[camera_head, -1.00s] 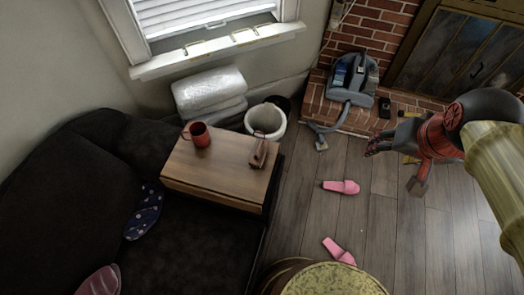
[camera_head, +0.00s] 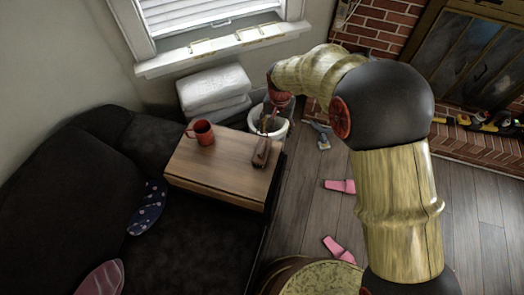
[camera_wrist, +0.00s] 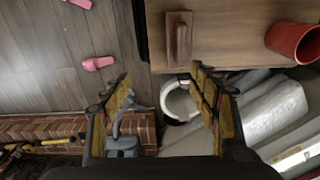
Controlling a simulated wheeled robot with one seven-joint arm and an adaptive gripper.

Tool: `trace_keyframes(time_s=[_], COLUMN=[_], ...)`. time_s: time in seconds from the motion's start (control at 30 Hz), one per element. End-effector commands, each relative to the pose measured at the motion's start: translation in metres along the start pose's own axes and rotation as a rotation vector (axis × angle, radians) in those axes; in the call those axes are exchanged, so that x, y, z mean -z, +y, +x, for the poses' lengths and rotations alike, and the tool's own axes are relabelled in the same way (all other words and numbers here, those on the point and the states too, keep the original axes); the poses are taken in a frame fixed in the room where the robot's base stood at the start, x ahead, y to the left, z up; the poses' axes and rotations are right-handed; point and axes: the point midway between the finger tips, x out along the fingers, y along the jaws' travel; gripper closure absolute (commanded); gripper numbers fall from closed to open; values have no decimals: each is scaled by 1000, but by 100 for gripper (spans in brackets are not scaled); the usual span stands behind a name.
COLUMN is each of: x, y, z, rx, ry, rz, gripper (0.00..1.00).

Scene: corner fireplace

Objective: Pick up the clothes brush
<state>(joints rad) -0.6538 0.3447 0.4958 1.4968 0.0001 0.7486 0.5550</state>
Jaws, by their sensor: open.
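The clothes brush, a brown wooden piece (camera_head: 262,152), lies near the right edge of the small wooden table (camera_head: 205,165). In the wrist view the brush (camera_wrist: 180,42) lies on the table (camera_wrist: 230,40), above and beyond my fingertips. My gripper (camera_wrist: 162,75) is open and empty, its two yellow-padded fingers wide apart. In the head view my gripper (camera_head: 268,116) is partly hidden by my wrist and hangs over the white bin, just behind the brush. I see no contact with the brush.
A red mug (camera_head: 201,132) stands at the table's back left. The white bin (camera_head: 279,132) and white wrapped bundles (camera_head: 214,90) are behind the table. A dark sofa (camera_head: 185,240) lies left. Pink slippers (camera_head: 340,186) are on the floor at right.

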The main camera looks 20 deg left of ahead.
Motion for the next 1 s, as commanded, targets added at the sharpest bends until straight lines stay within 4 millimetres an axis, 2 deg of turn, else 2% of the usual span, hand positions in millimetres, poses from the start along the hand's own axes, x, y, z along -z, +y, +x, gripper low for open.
trace_keyframes(time_s=[0.03,0.1,0.2,0.3,0.53,0.73,1.0], x=[-5,-10,-16,-21,-23,-22,-22], y=[-13,-26,-39,-46,-48,-47,-44], z=[20,40,61,74,99,113,151], rx=[-8,-16,-24,-28,-30,-29,-30], ry=[-15,-28,-40,-46,-49,-48,-49], rz=[-7,-10,-12,-13,-12,-12,-12], gripper=[39,39,39,39,39,39,39])
